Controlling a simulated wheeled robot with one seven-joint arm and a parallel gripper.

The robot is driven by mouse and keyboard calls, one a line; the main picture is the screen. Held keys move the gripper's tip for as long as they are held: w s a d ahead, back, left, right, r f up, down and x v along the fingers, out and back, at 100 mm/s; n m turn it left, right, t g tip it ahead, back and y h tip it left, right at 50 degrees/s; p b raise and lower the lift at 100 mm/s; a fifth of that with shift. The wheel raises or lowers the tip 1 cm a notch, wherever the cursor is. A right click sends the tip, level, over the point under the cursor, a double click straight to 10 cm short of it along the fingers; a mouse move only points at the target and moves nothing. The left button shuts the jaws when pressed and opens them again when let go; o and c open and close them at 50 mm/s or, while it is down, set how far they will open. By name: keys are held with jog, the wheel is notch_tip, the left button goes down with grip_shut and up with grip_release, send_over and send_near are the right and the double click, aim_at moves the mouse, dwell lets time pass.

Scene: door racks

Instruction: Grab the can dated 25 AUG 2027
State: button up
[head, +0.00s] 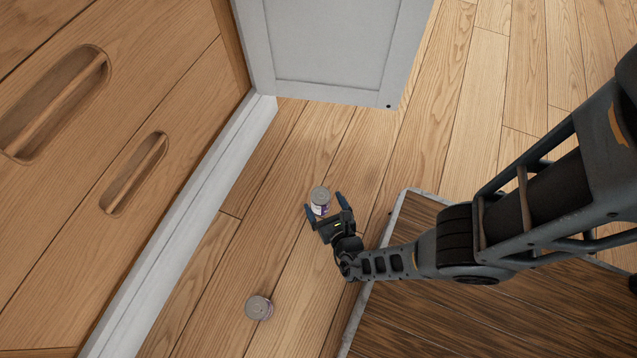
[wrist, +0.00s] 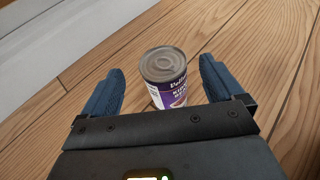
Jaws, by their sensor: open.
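A purple and white can with a grey lid (head: 319,200) stands upright on the wooden floor. In the wrist view this can (wrist: 165,75) sits between the two blue fingers of my gripper (wrist: 160,88). In the head view my gripper (head: 323,205) is low over the floor, open, with a finger on either side of the can. Gaps show between the can and both fingers. The can's lower part is hidden behind the gripper body. A second can (head: 259,308) stands on the floor nearer the bottom of the head view. No date is readable on either can.
A wooden cabinet front with recessed handles (head: 135,172) is on the left, above a white plinth (head: 190,225). A white open door panel (head: 335,50) hangs at the top. A dark wooden surface with a grey edge (head: 470,300) is at lower right. Floor around the cans is clear.

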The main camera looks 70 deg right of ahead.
aim_at(318, 190)
jog(key=b+x, duration=0.2)
jog(key=x, duration=0.3)
jog(key=shift+d+f+b, duration=0.15)
jog(key=shift+f+b, duration=0.1)
jog(key=shift+b, duration=0.1)
jog(key=shift+w+d, duration=0.3)
jog(key=shift+c, duration=0.2)
jog(key=c, duration=1.2)
